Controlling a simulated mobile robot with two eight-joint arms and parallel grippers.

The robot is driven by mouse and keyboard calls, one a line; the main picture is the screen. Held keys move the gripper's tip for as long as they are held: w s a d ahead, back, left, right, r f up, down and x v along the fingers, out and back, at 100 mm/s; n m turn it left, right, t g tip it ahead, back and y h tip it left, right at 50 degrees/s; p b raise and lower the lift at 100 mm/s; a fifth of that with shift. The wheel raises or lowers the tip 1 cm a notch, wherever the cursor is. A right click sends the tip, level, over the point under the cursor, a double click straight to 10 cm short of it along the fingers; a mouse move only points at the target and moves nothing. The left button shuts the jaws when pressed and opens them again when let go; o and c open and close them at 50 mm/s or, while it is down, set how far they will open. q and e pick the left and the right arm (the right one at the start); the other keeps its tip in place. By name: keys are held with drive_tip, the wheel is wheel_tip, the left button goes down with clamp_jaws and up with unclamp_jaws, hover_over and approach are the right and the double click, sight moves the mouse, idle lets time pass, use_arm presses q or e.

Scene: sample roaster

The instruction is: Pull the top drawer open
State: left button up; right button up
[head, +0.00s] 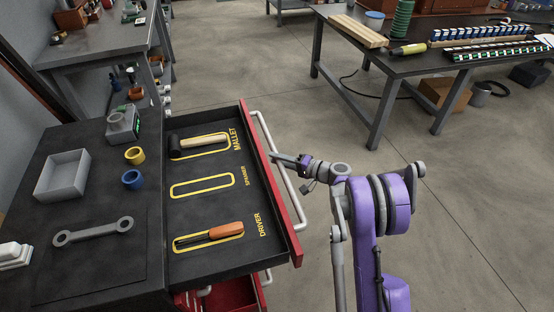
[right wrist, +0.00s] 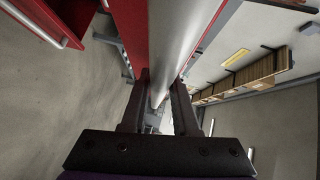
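The top drawer (head: 206,213) of the red cabinet stands pulled well out. Its dark tray has yellow outlines marked MALLET, SPANNER and DRIVER. A mallet (head: 200,142) lies in the top outline and an orange-handled driver (head: 225,231) in the bottom one; the spanner outline is empty. The light bar handle (head: 287,178) runs along the red front. My right gripper (head: 276,156) is at this handle, outside the drawer front. In the right wrist view the handle (right wrist: 178,45) passes between the fingers of the gripper (right wrist: 161,110), which look closed on it. My left gripper is not in view.
On the cabinet top (head: 100,260) lie a spanner (head: 94,232), a grey bin (head: 63,175), yellow (head: 135,155) and blue (head: 132,179) rings and a small device (head: 122,123). A lower red drawer (head: 234,293) shows below. A workbench (head: 400,68) stands at upper right; floor between is clear.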

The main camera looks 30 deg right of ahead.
drive_tip(key=o, duration=0.4)
drive_tip(key=p+v, duration=0.1)
drive_tip(key=v, duration=0.9)
drive_tip(key=shift+s+d+p, duration=0.2)
drive_tip(key=shift+s+p, duration=0.15)
drive_tip(key=shift+r, duration=0.1)
